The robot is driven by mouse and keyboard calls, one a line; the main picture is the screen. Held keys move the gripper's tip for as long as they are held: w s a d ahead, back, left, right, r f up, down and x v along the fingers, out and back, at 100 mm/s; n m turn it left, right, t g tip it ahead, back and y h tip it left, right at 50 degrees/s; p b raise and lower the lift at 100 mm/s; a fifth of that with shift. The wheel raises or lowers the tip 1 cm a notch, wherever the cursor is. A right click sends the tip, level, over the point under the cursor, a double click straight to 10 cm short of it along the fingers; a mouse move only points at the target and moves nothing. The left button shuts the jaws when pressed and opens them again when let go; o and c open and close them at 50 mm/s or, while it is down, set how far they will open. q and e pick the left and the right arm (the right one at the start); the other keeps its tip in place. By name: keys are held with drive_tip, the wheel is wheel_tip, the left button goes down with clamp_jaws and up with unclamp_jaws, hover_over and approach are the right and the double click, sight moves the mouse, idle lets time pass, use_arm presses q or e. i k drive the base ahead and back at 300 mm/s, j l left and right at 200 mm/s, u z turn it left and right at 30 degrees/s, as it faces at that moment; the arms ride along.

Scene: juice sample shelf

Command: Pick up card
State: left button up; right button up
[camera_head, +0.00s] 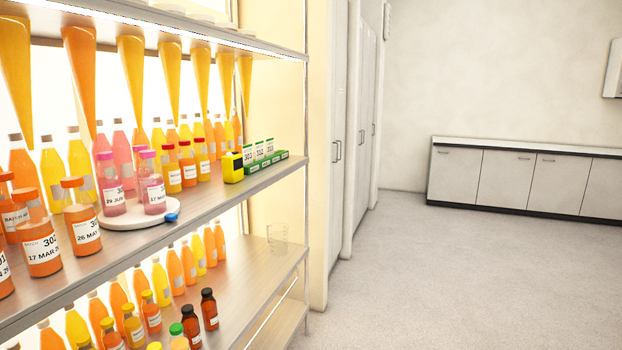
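Several small upright cards (259,150) with green tops and printed numbers stand in a row in a green holder (268,167) on the upper shelf board. The readable numbers look like 303, 304 and 312. The holder sits near the shelf's right end, to the right of a yellow block-shaped device (233,167) with a dark face. No other card shows clearly. Neither of my grippers is in view.
The shelf (205,200) holds several juice bottles and labelled jars. A round white turntable (140,216) with a blue tab carries pink jars. A clear beaker (278,236) stands on the lower board. Floor (450,270) to the right is clear; low cabinets (508,178) stand behind.

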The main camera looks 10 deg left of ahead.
sight(247, 150)
drive_tip(key=i+z, duration=0.15)
drive_tip(key=i, duration=1.2)
drive_tip(key=i+l+u, duration=0.1)
drive_tip(key=i+u, duration=0.35)
drive_tip(key=i+l+u, duration=0.3)
drive_tip(key=i+u, duration=0.2)
drive_tip(key=i+l+u, duration=0.25)
drive_tip(key=u, duration=0.25)
drive_tip(key=i+l+u, duration=0.15)
drive_tip(key=l+u, duration=0.2)
drive_tip(key=u, duration=0.15)
drive_tip(key=i+l+u, duration=0.15)
drive_tip(key=l+u, duration=0.5)
drive_tip(key=l, duration=0.15)
drive_tip(key=i+l+u, duration=0.1)
drive_tip(key=l+u, duration=0.2)
drive_tip(key=l, duration=0.2)
